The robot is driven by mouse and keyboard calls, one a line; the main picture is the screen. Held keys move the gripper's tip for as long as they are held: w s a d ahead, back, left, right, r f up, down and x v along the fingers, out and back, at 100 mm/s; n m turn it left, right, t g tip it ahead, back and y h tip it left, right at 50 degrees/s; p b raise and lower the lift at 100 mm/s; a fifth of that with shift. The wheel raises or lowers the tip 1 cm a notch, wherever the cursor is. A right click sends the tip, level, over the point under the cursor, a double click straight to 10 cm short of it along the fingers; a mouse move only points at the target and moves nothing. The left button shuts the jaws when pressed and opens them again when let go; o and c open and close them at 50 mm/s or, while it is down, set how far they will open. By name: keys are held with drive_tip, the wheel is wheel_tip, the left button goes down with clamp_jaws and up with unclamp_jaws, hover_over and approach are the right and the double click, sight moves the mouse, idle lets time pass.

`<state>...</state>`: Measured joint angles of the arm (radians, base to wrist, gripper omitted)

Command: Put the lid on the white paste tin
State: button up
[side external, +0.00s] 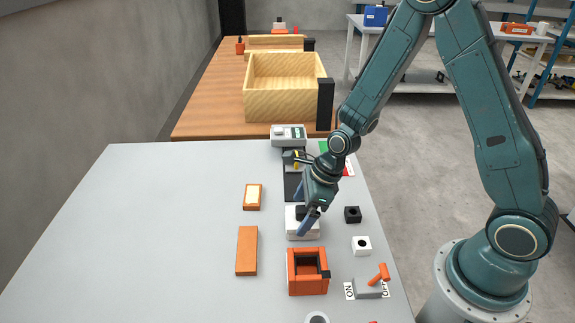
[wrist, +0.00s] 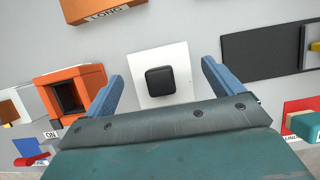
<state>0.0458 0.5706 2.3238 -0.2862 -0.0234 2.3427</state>
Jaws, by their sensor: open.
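A white square piece with a black rounded knob (wrist: 161,80) lies beneath my gripper (wrist: 162,70). It looks like a knobbed lid, but I cannot tell whether anything is under it. In the side external view the white piece (side external: 291,226) is partly hidden by my gripper (side external: 303,210). My gripper is open, with one blue finger on each side of the knob in the wrist view. A round pale thing with a dark centre (side external: 317,318), cut off by the bottom edge, may be the paste tin.
An open orange box (side external: 307,285) stands near the white piece, and an orange slab (side external: 246,250) lies left. The table's left side is clear.

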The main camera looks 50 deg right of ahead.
drive_tip(key=v, duration=1.2)
idle(0.8)
drive_tip(key=s+d+r+n+t+h, duration=0.2)
drive_tip(key=s+r+n, duration=1.4)
drive_tip(key=n, duration=1.1)
drive_tip(key=shift+s+d+h, duration=0.15)
drive_tip(key=shift+s+h, duration=0.4)
drive_tip(key=shift+h, duration=0.05)
